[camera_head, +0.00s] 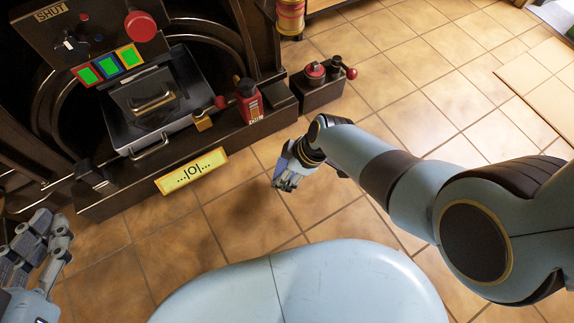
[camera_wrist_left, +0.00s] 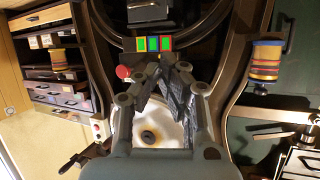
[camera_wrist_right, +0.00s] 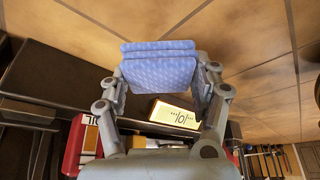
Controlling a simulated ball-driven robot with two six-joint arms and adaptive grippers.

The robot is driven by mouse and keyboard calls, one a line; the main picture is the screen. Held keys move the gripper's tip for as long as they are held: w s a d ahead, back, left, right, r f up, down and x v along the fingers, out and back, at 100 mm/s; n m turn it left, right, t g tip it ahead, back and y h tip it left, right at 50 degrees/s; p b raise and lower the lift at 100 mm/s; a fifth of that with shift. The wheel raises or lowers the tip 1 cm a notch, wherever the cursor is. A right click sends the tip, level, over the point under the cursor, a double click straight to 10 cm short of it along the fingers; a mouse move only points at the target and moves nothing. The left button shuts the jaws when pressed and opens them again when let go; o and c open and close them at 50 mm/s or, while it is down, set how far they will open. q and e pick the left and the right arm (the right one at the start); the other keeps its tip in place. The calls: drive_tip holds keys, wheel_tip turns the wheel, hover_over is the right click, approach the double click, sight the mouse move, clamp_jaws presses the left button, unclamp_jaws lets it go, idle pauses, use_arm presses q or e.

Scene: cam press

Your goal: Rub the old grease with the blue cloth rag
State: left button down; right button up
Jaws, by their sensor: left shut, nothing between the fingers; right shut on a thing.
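The blue cloth rag (camera_wrist_right: 158,68) is folded and held between the fingers of my right gripper (camera_wrist_right: 160,85) in the right wrist view. In the head view my right gripper (camera_head: 287,180) is above the tiled floor, in front of the press and apart from it; only a sliver of blue shows there. My left gripper (camera_head: 40,240) is at the lower left edge, shut and empty. Its fingertips (camera_wrist_left: 172,70) come together in the left wrist view. Behind them is a pale surface with a brown-ringed dark spot (camera_wrist_left: 150,136); I cannot tell whether this is the old grease.
The dark press (camera_head: 60,50) has a metal tray (camera_head: 150,100) with a handle. A red bottle (camera_head: 248,103) and a yellow sign (camera_head: 191,171) are on its front ledge. A small control box (camera_head: 322,88) with a red-knobbed lever stands right. Open floor lies in front.

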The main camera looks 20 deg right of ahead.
use_arm(q)
drive_tip(key=s+f+g, duration=0.2)
drive_tip(key=s+f, duration=0.1)
drive_tip(key=s, duration=0.1)
drive_tip(key=shift+f+p, duration=0.3)
drive_tip(key=shift+f, duration=0.05)
drive_tip(key=shift+a, duration=0.1)
